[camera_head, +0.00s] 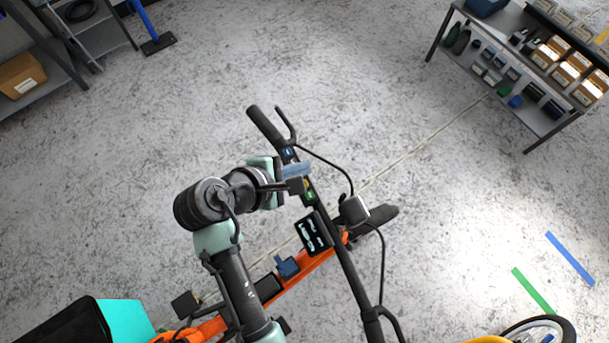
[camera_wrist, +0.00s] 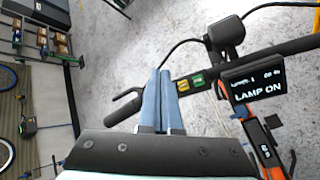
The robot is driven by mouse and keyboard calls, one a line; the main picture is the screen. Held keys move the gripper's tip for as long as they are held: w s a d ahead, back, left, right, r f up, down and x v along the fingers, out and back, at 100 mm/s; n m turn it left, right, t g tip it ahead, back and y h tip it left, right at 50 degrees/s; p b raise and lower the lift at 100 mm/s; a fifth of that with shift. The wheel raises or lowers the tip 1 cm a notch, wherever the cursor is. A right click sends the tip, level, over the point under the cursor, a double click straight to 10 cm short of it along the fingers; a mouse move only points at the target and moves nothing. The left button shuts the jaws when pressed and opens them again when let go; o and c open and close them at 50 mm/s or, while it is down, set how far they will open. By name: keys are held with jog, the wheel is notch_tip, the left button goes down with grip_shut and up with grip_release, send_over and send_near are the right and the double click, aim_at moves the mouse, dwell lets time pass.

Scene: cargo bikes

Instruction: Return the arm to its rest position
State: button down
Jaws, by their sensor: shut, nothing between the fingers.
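My gripper (camera_head: 299,171) is at the end of my arm, over the handlebar (camera_head: 345,262) of an orange cargo bike (camera_head: 310,260). Its two blue fingers (camera_wrist: 164,100) are together with nothing between them. In the wrist view the fingertips lie in front of the bar, beside a small switch with yellow and green buttons (camera_wrist: 190,83). I cannot tell whether they touch it. A display (camera_wrist: 254,88) on the handlebar reads "LAMP ON". A dark lamp housing (camera_wrist: 226,33) sits beyond the bar.
A shelf with boxes and bottles (camera_head: 530,75) stands at the upper right. Another shelf (camera_head: 60,50) is at the upper left, near a blue-handled tool (camera_head: 158,43). A black and teal box (camera_head: 122,322) is at the lower left. The floor beyond the bike is clear.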

dwell(0.5)
jog(key=w+a+r+m+t+y+b, duration=0.1)
jog(key=w+r+m+t+y+b, duration=0.1)
jog(key=w+r+m+t+b, duration=0.6)
jog(key=w+a+r+m+t+y+b, duration=0.15)
jog(key=w+r, duration=0.35)
jog(key=r, duration=0.7)
jog(key=s+d+r+m+t+y+b, duration=0.1)
jog(key=s+r+m+t+b, duration=0.2)
jog(key=s+r, duration=0.4)
jog(key=s+d+r+m+t+y+b, duration=0.2)
jog(key=s+r+t, duration=0.5)
jog(key=r, duration=1.1)
jog(key=m+t+b, duration=0.1)
jog(key=m, duration=0.1)
jog(key=shift+d+m, duration=0.3)
jog(key=shift+m, duration=0.05)
jog(key=shift+f, duration=0.1)
